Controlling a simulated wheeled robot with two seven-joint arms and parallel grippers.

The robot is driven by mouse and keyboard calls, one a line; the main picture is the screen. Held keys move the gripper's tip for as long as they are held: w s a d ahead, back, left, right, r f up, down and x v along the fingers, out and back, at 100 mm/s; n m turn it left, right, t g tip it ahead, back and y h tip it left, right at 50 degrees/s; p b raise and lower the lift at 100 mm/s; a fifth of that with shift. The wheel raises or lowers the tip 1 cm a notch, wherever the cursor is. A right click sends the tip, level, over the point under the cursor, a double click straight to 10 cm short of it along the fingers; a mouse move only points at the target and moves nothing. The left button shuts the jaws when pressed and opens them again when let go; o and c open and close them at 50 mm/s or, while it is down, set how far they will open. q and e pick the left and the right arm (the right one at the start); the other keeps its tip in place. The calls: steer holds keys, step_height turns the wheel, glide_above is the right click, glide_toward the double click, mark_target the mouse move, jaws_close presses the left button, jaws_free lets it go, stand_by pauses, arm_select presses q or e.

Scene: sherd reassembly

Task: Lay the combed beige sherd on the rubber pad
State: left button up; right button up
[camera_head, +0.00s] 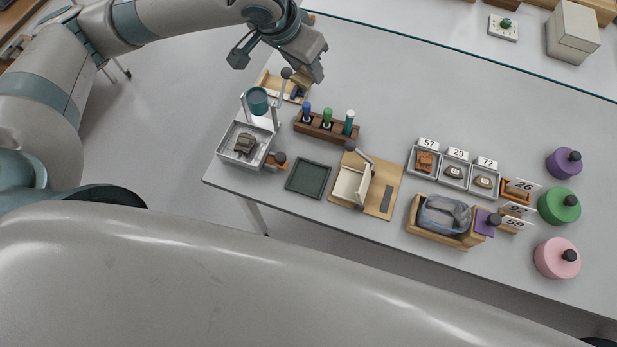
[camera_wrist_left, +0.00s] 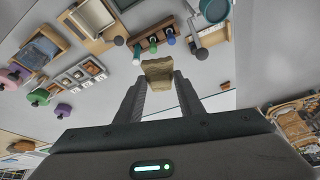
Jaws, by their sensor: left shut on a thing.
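My left gripper (camera_head: 308,76) is shut on the beige sherd (camera_wrist_left: 158,72), which sticks out beyond the fingertips in the left wrist view. In the head view the sherd (camera_head: 301,78) is small and partly hidden by the gripper. The gripper holds it above the table's far left part, near the bottle rack. Its combing is too small to make out. The dark green square pad (camera_head: 308,177) lies flat and bare on the table, nearer to me than the gripper. My right gripper is not in view.
A rack with several coloured bottles (camera_head: 327,125) stands between gripper and pad. A tray with a dark sherd (camera_head: 264,131) and a teal round lens (camera_head: 257,100) stand left. A board with a cream stand (camera_head: 350,187) is right of the pad. Numbered trays (camera_head: 453,171) stand further right.

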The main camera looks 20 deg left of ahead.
arm_select(q)
steer(key=s+d+f+m+g+h+b, duration=0.3)
steer(key=s+d+f+m+g+b, duration=0.1)
steer(key=s+d+f+m, duration=0.8)
step_height(320, 180, down, 4)
steer(key=shift+d+r+m+g+b, duration=0.15)
steer(key=shift+d+m+g+b, duration=0.25)
steer(key=shift+d+m, duration=0.75)
steer(key=p, duration=0.3)
glide_above(311, 179)
steer(key=a, duration=0.2)
steer(key=f, duration=0.7)
steer(key=shift+d, duration=0.2)
steer(key=shift+f+p, duration=0.4)
steer(key=shift+f, duration=1.6)
